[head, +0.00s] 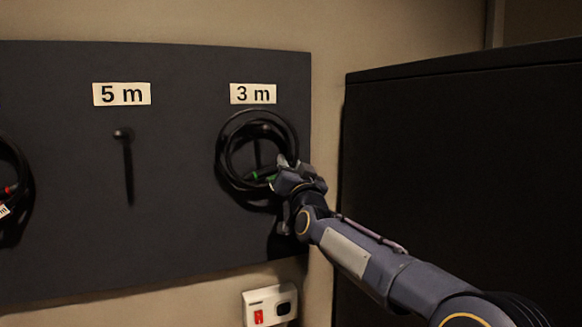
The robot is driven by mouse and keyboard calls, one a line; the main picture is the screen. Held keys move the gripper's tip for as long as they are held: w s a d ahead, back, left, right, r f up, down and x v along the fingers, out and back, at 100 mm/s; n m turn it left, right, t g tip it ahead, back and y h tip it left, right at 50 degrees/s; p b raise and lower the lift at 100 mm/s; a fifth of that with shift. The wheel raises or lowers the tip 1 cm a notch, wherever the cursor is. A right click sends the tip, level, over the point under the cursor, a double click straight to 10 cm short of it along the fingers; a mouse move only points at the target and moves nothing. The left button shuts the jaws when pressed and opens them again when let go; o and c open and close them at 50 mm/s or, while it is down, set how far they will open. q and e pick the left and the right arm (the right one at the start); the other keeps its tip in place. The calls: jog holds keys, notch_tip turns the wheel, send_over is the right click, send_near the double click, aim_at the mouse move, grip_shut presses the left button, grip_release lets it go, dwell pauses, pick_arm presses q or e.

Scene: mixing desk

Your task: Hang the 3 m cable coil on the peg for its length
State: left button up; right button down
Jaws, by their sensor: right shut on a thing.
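The black cable coil (224,160) is in front of the dark board, under the "3 m" label (253,93). A peg (263,128) shows inside the coil's ring, near its top. I cannot tell whether the coil's weight rests on it. My left gripper is not in view.
The "5 m" label (121,94) is above an empty peg (122,134). Another cable coil (12,180) with a red mark hangs at the left edge. A large black cabinet (460,150) stands close on the right. A white wall box (269,305) is below the board.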

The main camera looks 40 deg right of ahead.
jog(key=shift+r, duration=0.15)
jog(key=c, duration=1)
grip_release()
jog(key=shift+s, duration=0.1)
jog(key=shift+o, duration=0.3)
jog(key=shift+f, duration=0.2)
jog(key=o, duration=0.9)
jog(key=shift+o, duration=0.2)
jog(key=shift+r, duration=0.1)
jog(key=shift+s+a+b, duration=0.25)
jog(key=shift+s+b, duration=0.3)
jog(key=shift+s, duration=0.25)
jog(key=shift+s+a+b, duration=0.3)
jog(key=shift+s+b, duration=0.3)
jog(key=shift+s, duration=0.15)
jog(key=shift+s+a+b, duration=0.25)
jog(key=shift+s+b, duration=0.3)
jog(key=shift+s, duration=0.25)
jog(key=shift+s+a+b, duration=0.25)
jog(key=shift+s+b, duration=0.15)
jog(key=shift+s, duration=0.4)
jog(key=shift+s+a+b, duration=0.25)
jog(key=shift+s+b, duration=0.15)
jog(key=shift+s, duration=0.4)
jog(key=shift+s+a+b, duration=0.25)
jog(key=shift+s+b, duration=0.15)
jog(key=shift+s, duration=0.4)
